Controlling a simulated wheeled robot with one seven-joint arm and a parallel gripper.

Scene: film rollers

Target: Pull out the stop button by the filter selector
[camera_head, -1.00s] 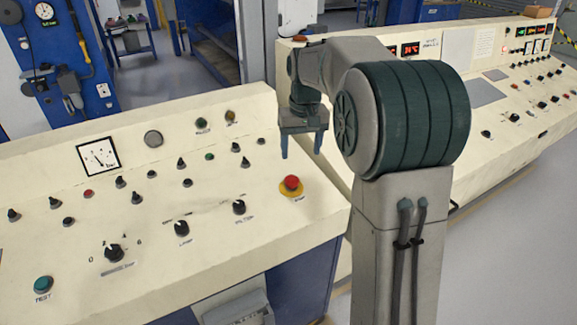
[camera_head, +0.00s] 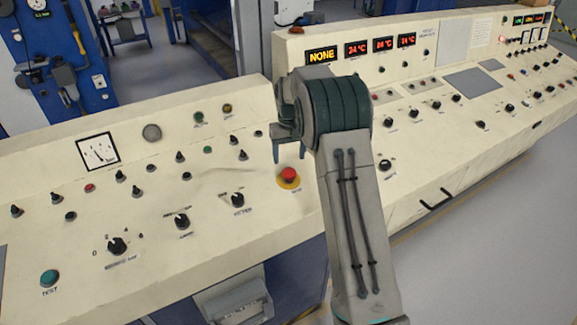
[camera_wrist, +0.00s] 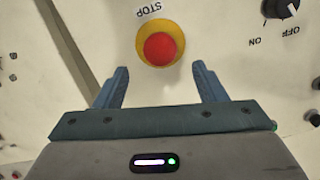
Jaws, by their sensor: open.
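The stop button (camera_head: 289,175) is a red mushroom head on a yellow ring, on the cream console's right end. In the wrist view the red stop button (camera_wrist: 160,49) lies beyond the fingertips, roughly midway between them, with the STOP label beside it. The filter selector (camera_head: 238,199) is a black knob left of the button; a black knob (camera_wrist: 288,8) with ON and OFF marks also shows in the wrist view. My gripper (camera_wrist: 162,80) is open and empty. In the head view my gripper (camera_head: 289,155) is just above the button, partly hidden by my arm.
The near console (camera_head: 90,205) carries several other knobs, a gauge (camera_head: 98,152) and a green TEST button (camera_head: 49,278). A second console (camera_head: 420,205) with red displays stands close behind my arm, with a narrow gap between the two.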

